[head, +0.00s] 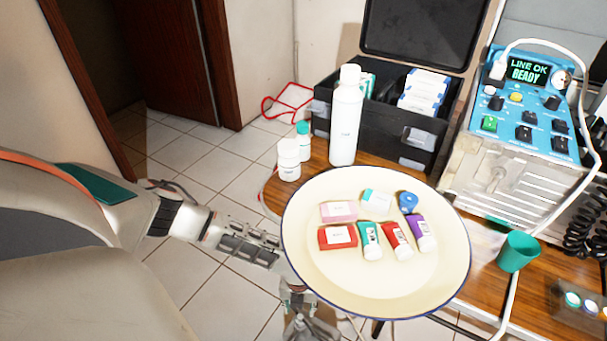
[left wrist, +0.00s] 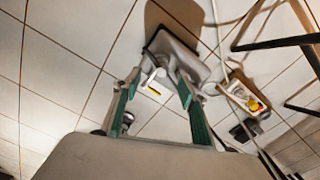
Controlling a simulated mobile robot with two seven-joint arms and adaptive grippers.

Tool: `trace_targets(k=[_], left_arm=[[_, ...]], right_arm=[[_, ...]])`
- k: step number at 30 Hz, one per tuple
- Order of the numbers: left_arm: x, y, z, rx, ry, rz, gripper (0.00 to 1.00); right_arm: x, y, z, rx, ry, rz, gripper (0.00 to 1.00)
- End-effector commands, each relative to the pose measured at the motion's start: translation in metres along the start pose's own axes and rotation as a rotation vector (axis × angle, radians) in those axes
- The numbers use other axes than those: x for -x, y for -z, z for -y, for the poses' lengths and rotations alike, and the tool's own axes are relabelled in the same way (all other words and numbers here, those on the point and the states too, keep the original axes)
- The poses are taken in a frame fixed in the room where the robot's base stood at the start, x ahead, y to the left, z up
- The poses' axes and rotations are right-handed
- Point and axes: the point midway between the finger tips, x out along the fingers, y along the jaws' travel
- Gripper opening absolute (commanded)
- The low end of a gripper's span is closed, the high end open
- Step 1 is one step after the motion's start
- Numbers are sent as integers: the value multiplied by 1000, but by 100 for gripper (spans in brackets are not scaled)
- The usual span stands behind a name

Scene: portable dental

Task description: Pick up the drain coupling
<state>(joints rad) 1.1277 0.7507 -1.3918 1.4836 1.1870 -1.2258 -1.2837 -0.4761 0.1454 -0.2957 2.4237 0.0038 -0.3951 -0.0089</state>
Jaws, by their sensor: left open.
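A small blue ring-like piece (head: 408,202), which looks like the drain coupling, lies on the round cream tray (head: 345,275) near its right side. Tubes and small boxes lie close to it. My left gripper (head: 268,250) is at the tray's left edge, well away from the blue piece. In the left wrist view my left gripper (left wrist: 159,90) is open and empty, its two green-padded fingers apart above the tiled floor. The blue piece does not show in that view. My right gripper is not in view.
A tall white bottle (head: 345,125) and two small white bottles stand behind the tray. An open black case (head: 385,135) and a blue-panelled unit (head: 525,100) stand farther back. A green cup (head: 517,252) is at the right. The tray overhangs the wooden table's left edge.

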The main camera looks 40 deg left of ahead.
Motion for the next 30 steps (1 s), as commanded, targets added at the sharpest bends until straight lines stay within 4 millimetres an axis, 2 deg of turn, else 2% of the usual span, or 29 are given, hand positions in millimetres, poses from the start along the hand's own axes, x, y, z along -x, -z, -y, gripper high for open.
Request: trace_targets(k=[1,6,11,15,20,24,28,29,30], left_arm=[[-12,5,-2,0,-5,-9,42],[-23,4,0,0,-1,-6,42],[-46,6,-1,1,-5,-12,42],[-66,7,-2,1,-6,-12,42],[-68,2,2,2,1,-4,42],[-66,1,3,2,4,-1,42],[-66,1,3,2,4,-1,8],[-66,1,3,2,3,-1,4],[-66,1,3,2,3,-1,4]], right_arm=[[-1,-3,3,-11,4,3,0],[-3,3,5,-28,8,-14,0],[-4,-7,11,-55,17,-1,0],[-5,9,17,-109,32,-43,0],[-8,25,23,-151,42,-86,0],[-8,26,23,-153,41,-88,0],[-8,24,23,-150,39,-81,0],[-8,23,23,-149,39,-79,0],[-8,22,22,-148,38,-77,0]])
